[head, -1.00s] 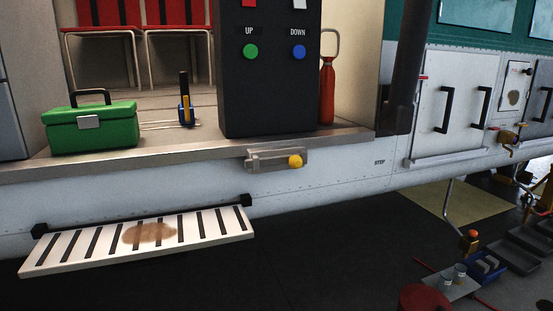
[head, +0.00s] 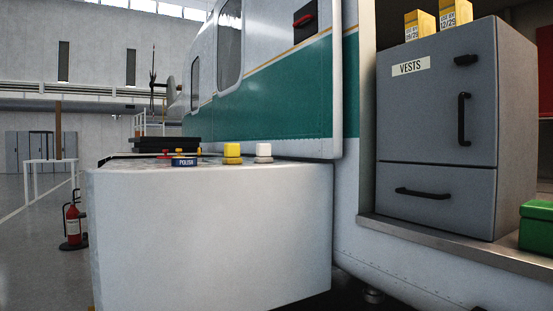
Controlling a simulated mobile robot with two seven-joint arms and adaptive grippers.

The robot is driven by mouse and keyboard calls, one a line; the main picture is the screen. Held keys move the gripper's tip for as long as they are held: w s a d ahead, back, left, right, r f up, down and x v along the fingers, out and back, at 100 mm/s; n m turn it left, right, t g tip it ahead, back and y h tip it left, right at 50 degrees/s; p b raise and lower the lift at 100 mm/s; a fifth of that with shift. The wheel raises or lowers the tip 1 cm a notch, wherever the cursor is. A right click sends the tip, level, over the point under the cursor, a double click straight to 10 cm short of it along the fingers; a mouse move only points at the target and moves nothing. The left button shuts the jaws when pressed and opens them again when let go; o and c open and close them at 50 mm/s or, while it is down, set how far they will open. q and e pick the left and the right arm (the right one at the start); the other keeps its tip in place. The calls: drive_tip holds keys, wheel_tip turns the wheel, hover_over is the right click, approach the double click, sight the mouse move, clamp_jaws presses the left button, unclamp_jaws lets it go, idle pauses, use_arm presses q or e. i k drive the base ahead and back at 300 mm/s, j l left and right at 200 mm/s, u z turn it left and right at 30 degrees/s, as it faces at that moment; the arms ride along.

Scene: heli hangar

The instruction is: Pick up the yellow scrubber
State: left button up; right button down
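A small yellow round-topped object (head: 232,152), which looks like the yellow scrubber, stands on top of the white side pod (head: 212,240) of the helicopter. A similar white object (head: 263,152) stands just to its right. A blue tin labelled POLISH (head: 185,162) sits to its left. All are at some distance from me. Neither of my grippers is in view.
Dark flat cases (head: 165,144) lie behind the tin. A grey VESTS cabinet (head: 437,130) stands in the doorway at right, with a green box (head: 537,226) beside it. A red extinguisher (head: 73,224) stands at left; the floor there looks open.

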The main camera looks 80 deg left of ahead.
sight(232, 151)
drive_tip(key=u, duration=2.7)
drive_tip(key=z, duration=1.55)
drive_tip(key=u, duration=1.55)
drive_tip(key=i+j+u, duration=0.2)
drive_tip(key=j, duration=0.2)
